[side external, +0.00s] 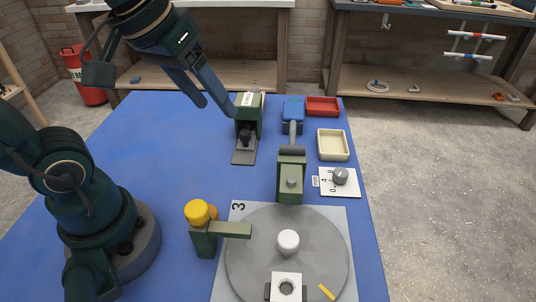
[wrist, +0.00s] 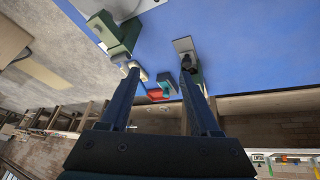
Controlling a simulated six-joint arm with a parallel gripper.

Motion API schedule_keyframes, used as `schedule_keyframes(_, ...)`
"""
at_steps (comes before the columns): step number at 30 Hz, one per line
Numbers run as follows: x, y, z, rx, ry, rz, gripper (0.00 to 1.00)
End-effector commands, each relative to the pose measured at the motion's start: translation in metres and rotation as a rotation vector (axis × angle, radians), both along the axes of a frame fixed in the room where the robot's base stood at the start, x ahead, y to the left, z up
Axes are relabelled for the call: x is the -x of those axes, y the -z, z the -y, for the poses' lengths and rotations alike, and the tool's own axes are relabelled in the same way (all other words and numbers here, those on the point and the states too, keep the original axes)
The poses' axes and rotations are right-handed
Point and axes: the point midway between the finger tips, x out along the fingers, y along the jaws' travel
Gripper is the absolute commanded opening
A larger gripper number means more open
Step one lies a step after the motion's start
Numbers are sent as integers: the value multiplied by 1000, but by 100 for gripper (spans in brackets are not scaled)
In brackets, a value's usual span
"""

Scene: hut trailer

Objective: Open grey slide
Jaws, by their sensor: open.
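The grey slide (side external: 243,157) is a flat plate at the foot of a green box (side external: 255,102) with a white label. A dark knob (side external: 246,137) stands near the box on the plate. The wrist view also shows the slide (wrist: 183,45) and the knob (wrist: 187,62), upside down. My gripper (side external: 218,104) is open and empty, at the upper left of the green box. One finger appears close to the box; contact cannot be told. In the wrist view my gripper (wrist: 160,73) has its right finger overlapping the knob area, and part of the box is hidden.
Right of the box are a blue block with a lever (side external: 292,112), a red tray (side external: 323,106), a beige tray (side external: 333,145), a green block (side external: 291,186) and a dial (side external: 340,176). A turntable (side external: 250,255) and yellow knob (side external: 197,212) are in front.

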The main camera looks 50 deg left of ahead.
Motion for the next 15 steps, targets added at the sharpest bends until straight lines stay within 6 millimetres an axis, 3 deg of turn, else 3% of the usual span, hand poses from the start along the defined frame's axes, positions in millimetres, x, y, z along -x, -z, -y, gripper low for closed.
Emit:
schedule_keyframes(8,-66,5,-29,67,-228,-137,63)
schedule_keyframes(15,-112,44,-63,109,-398,-270,63)
